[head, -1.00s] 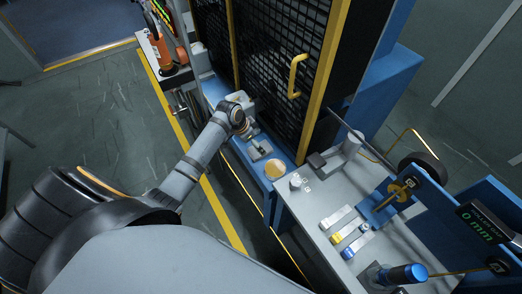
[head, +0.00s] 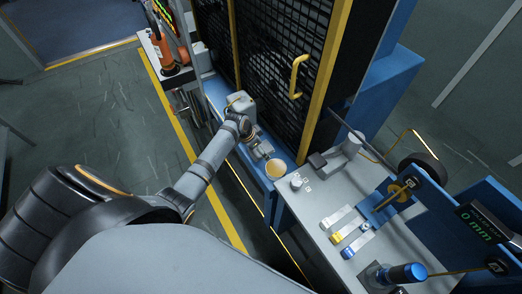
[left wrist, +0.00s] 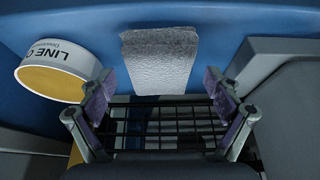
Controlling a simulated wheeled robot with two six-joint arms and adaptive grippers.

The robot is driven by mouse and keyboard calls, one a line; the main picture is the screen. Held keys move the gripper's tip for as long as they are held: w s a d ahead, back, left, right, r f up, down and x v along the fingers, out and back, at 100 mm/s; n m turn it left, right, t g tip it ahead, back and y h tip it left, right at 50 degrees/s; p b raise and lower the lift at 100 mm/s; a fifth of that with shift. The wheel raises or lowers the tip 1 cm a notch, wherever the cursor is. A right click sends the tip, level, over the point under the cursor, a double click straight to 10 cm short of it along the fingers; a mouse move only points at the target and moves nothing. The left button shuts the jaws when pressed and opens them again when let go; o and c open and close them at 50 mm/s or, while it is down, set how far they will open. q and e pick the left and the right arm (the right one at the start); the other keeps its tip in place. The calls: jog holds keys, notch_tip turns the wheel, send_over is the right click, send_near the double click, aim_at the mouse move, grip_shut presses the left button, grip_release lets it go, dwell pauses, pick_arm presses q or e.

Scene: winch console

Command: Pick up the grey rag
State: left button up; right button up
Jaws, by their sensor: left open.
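The grey rag (left wrist: 160,62) shows in the left wrist view as a pale, textured folded rectangle lying on the blue ledge. My left gripper (left wrist: 157,92) is open, with one finger on each side of the picture below the rag. The rag's near edge lies between the two fingertips in that view, and nothing is visibly held. In the head view my left gripper (head: 262,150) is over the ledge beside a round tin, and it largely hides the rag there. My right gripper is not in view.
The round tin with yellow content (head: 275,169), labelled "LINE C…" in the left wrist view (left wrist: 55,72), stands close to the gripper. A grey container (head: 240,105) is on the other side. A black mesh guard (head: 285,60) rises behind the ledge. The grey console (head: 325,205) is at right.

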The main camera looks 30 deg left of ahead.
aim_at(264, 147)
pick_arm(q)
jog(key=shift+f, duration=0.1)
jog(key=c, duration=1.2)
jog(key=shift+r, duration=0.4)
notch_tip(264, 147, up, 3)
jog(key=shift+r+b, duration=0.1)
jog(key=shift+b, duration=0.2)
jog(key=s+d+r, duration=0.3)
jog(key=s+r, duration=0.6)
jog(key=s, duration=0.4)
jog(key=shift+s+d+r, duration=0.2)
jog(key=shift+s+r, duration=0.05)
jog(key=shift+s, duration=0.05)
